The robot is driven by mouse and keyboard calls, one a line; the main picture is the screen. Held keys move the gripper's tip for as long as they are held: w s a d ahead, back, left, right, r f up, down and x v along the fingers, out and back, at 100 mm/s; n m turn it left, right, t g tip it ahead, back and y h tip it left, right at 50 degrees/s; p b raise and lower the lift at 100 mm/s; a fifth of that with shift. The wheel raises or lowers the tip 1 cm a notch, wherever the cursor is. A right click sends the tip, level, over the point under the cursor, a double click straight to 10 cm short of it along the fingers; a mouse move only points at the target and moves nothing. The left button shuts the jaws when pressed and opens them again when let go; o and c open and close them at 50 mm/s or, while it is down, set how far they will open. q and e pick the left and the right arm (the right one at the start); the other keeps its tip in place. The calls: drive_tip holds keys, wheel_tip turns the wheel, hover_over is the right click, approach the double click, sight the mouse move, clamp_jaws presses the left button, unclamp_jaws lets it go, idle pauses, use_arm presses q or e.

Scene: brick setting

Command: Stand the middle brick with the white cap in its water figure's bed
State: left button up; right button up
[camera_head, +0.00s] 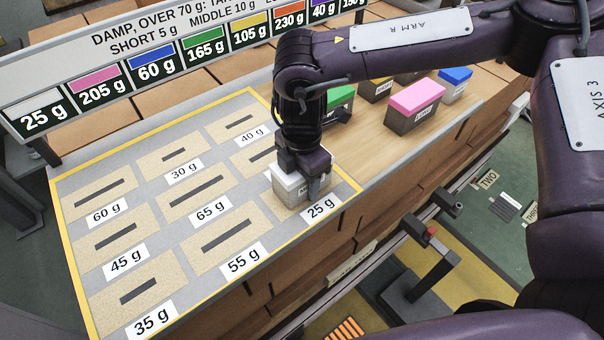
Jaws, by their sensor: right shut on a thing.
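My right gripper (304,170) comes down from above and is shut on a grey brick with a white cap (288,187). The brick is upright at the bed labelled 25 g (283,212), the near right corner bed of the grey board. The brick and gripper hide most of that bed, and I cannot tell whether the brick touches it. A sign (150,62) behind the board shows a white block with 25 g, and reads "SHORT 5 g MIDDLE 10 g". My left gripper is not in view.
Other sand beds with dark slots stand empty, including 55 g (250,238), 65 g (176,201) and 35 g (162,291). Bricks with pink (416,103), blue (455,82), green (341,101) and yellow (379,90) caps stand on the wooden top at right.

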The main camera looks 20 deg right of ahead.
drive_tip(key=o, duration=1.5)
drive_tip(key=shift+f, duration=0.1)
drive_tip(key=shift+o, duration=0.2)
drive_tip(key=shift+r, duration=0.25)
drive_tip(key=shift+r+b, duration=0.35)
drive_tip(key=shift+b, duration=0.05)
wheel_tip(320, 180, up, 10)
drive_tip(key=b, duration=0.2)
drive_tip(key=shift+f+b, duration=0.1)
drive_tip(key=shift+b, duration=0.2)
drive_tip(key=shift+r, duration=0.7)
